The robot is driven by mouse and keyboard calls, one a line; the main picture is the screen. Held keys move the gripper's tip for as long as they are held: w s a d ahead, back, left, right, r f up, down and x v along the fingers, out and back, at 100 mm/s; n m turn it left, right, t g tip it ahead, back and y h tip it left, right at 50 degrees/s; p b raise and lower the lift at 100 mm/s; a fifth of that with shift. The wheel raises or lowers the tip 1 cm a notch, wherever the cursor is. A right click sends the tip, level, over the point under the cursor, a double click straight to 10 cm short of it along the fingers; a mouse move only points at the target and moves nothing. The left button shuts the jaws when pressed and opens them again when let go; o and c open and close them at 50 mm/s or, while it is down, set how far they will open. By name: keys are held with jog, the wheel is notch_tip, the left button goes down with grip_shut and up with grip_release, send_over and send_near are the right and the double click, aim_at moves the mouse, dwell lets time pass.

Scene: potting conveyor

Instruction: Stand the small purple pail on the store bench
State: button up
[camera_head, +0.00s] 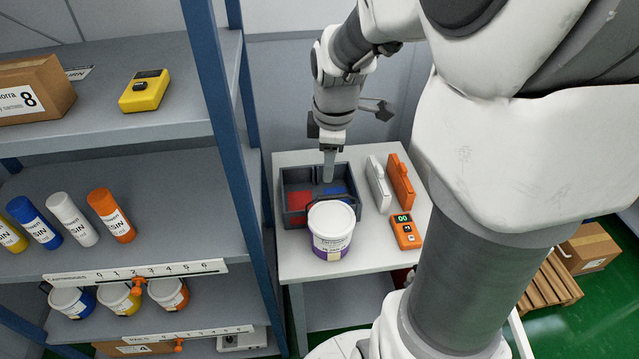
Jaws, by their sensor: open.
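The small purple pail (331,238) stands upright on a light-topped bench (300,263), close against the front of a grey tray. It has a white lid, a printed label and purple showing near its base. Its dark handle arcs over the back of the lid. My gripper (328,172) points down above the tray, behind the pail and apart from its body as far as I can see. It holds nothing visible; only one finger shows clearly. I cannot tell whether this bench is the store bench.
The divided tray (284,197) has red and blue compartment floors. A shelf rack (225,130) with bottles and small pails stands at left. The bench's front left is clear.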

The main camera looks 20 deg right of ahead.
jog(key=s+a+r+m+t, duration=0.1)
jog(key=s+a+r+m, duration=0.3)
jog(key=s+m, duration=0.2)
jog(key=s+a+r+m+t+b, duration=0.1)
jog(key=s+a+r+m, duration=0.3)
jog(key=s, duration=0.5)
jog(key=a+m+t, duration=0.1)
jog(key=m, duration=0.1)
jog(key=shift+s+a+m+y, duration=0.15)
jog(key=shift+a+m+y, duration=0.1)
jog(key=shift+m+y, duration=0.05)
